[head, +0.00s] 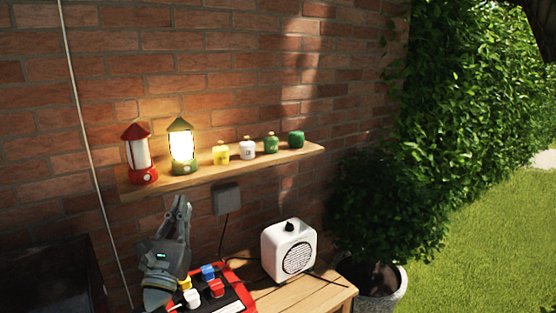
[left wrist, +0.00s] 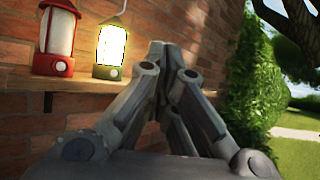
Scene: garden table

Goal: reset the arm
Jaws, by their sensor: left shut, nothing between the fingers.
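My left gripper (head: 181,210) points upward in the head view, in front of the brick wall and just below the wooden shelf. Its fingers are shut with nothing between them. It also fills the middle of the left wrist view (left wrist: 165,50). My right gripper is not in view. A lit green lantern (head: 182,148) and an unlit red lantern (head: 140,155) stand on the shelf (head: 205,178), above and to the left of the gripper. Both lanterns also show at the left of the left wrist view.
Several small pots, including a yellow one (head: 221,155), stand along the shelf. Below are a red tray (head: 240,292) with coloured blocks, a white speaker (head: 289,250) on the wooden table (head: 325,290), and a wall box (head: 227,199). A potted bush (head: 385,215) stands right.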

